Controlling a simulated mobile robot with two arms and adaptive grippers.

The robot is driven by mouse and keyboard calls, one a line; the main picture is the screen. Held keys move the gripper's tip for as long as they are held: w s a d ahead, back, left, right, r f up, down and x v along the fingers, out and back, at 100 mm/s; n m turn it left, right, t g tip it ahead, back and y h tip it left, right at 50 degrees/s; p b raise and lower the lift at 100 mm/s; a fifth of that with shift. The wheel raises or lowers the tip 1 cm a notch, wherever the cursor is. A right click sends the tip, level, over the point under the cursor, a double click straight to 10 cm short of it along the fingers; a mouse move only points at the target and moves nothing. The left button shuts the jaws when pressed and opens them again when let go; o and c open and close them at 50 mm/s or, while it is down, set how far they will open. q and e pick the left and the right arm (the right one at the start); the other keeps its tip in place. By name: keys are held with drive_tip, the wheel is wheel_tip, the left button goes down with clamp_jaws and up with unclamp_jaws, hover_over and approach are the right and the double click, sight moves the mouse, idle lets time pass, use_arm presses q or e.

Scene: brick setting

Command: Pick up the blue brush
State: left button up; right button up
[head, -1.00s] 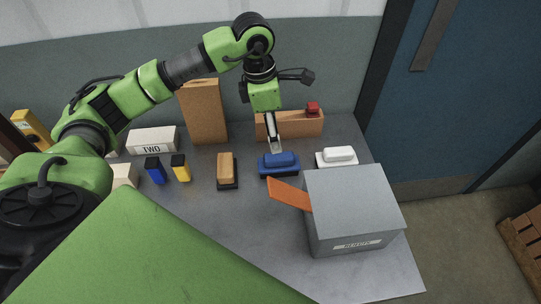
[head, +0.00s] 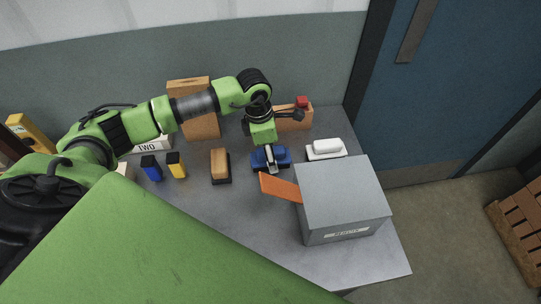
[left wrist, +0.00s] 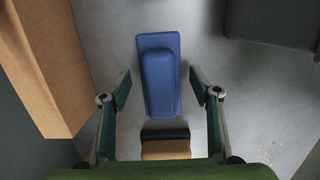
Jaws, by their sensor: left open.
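The blue brush (head: 283,158) lies on the grey table, near its middle, between the wooden brush and the white brush. In the left wrist view the blue brush (left wrist: 160,75) lies lengthwise ahead, between and a little beyond the fingers. My left gripper (head: 270,160) is above the brush in the head view, pointing down. In the left wrist view my left gripper (left wrist: 160,92) is open, one finger on each side of the brush, with visible gaps. Part of the brush is hidden behind the gripper in the head view. My right gripper is not in view.
A grey box (head: 340,195) with an orange flap (head: 280,187) stands just in front of the brush. A wooden brush (head: 220,165) is left, a white brush (head: 326,149) right. A brown block (head: 295,118) stands behind. Bare table (head: 240,225) lies in front.

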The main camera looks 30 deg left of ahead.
use_arm(q)
drive_tip(key=c, duration=1.3)
drive_tip(key=shift+r, duration=0.1)
wheel_tip(320, 180, up, 9)
drive_tip(key=shift+b, duration=1.2)
drive_tip(key=shift+r, duration=0.45)
drive_tip(key=o, duration=0.4)
drive_tip(key=shift+c, duration=0.8)
drive_tip(key=shift+f, duration=0.1)
